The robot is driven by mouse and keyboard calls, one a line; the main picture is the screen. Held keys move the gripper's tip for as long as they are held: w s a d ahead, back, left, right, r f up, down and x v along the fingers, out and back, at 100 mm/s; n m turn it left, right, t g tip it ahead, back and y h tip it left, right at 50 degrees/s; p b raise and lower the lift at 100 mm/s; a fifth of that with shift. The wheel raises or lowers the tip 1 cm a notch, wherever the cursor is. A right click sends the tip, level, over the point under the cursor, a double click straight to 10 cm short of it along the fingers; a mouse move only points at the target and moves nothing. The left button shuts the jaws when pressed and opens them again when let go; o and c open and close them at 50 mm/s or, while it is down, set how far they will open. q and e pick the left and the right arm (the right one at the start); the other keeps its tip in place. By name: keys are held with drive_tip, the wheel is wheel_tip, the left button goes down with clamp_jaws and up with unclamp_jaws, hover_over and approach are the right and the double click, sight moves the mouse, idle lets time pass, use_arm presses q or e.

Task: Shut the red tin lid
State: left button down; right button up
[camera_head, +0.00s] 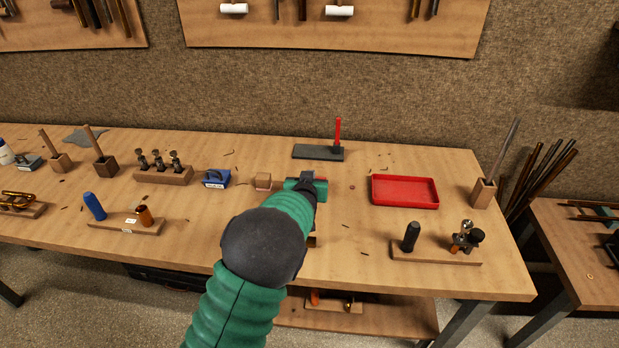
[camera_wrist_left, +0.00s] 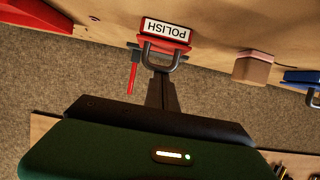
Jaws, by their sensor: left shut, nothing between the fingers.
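The red tin (camera_wrist_left: 165,45) shows in the left wrist view, upside down, with a white POLISH label and a grey wire loop (camera_wrist_left: 178,62). Whether its lid stands open or shut I cannot tell. My left gripper (camera_wrist_left: 162,80) is shut and empty, its dark fingertips close to the loop; whether they touch it I cannot tell. In the head view my left gripper (camera_head: 308,180) is over the middle of the bench, and my green arm hides the tin. My right gripper is not in view.
A wooden block (camera_head: 263,181) and a blue tin (camera_head: 216,178) stand left of my gripper. A red tray (camera_head: 404,191) lies to the right. A dark mat (camera_head: 312,153) and a red-handled tool (camera_head: 338,131) are behind. Bench (camera_head: 345,265) room is free in front.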

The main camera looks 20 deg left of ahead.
use_arm(q)
drive_tip(key=shift+s+d+f, duration=0.25)
drive_tip(key=shift+s+f, duration=0.1)
drive_tip(key=shift+f, duration=0.4)
drive_tip(key=shift+s+f+b, duration=0.3)
drive_tip(key=shift+f, duration=0.1)
drive_tip(key=shift+s+d+f, duration=0.15)
drive_tip(key=shift+s, duration=0.05)
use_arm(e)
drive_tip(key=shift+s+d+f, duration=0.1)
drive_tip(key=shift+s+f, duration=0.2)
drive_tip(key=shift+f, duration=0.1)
use_arm(q)
drive_tip(key=shift+s+d, duration=0.1)
drive_tip(key=shift+s, duration=0.1)
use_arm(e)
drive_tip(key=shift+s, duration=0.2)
use_arm(q)
drive_tip(key=shift+w, duration=0.1)
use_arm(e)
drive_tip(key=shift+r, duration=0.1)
